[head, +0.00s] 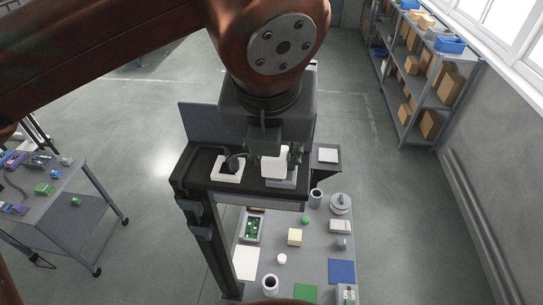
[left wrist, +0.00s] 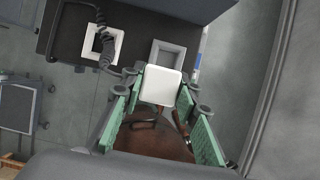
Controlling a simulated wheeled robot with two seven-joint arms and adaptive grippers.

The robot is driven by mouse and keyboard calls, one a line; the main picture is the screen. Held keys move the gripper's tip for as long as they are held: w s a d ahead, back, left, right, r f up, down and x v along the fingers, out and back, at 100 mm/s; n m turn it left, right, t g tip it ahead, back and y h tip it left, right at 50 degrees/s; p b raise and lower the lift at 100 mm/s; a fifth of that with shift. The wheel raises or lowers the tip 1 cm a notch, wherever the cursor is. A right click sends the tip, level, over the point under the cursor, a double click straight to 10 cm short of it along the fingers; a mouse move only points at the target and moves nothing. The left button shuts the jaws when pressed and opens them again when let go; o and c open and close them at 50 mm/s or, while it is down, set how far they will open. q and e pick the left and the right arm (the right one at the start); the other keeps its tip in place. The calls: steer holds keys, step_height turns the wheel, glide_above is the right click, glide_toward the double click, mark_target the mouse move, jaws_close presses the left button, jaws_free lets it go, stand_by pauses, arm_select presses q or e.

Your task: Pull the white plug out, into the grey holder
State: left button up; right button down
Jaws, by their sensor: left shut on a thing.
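The white plug (head: 274,162) is held between the green-padded fingers of my left gripper (head: 277,154), which is shut on it. In the left wrist view the plug (left wrist: 160,86) shows its square white face between the fingers. The grey holder (head: 283,184) is on the black shelf, partly hidden by the plug and gripper in the head view. In the left wrist view the holder (left wrist: 167,56) looks empty, with the plug apart from it. The white-framed socket (head: 227,169) is to the left, clear of the plug. My right gripper is not in view.
A black coiled cable (left wrist: 103,42) runs from the socket area towards my gripper. The black shelf (head: 203,166) has an upright panel behind it. Below, a grey table (head: 314,232) holds several small items. A cart stands at left and loaded shelving (head: 412,80) at right.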

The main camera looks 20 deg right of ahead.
arm_select(q)
steer(key=shift+w+d+p, duration=0.85)
steer(key=shift+w+d, duration=0.4)
steer(key=shift+w, duration=0.3)
steer(key=shift+b, duration=0.3)
stand_by(0.6)
steer(key=shift+f+b, duration=1.85)
steer(key=shift+f, duration=0.3)
stand_by(0.8)
steer(key=o, duration=1.2)
steer(key=shift+c, duration=0.2)
steer(key=shift+o, duration=0.2)
steer(key=o, duration=0.5)
steer(key=shift+r, duration=0.1)
step_height(320, 180, up, 7)
steer(key=p, duration=0.5)
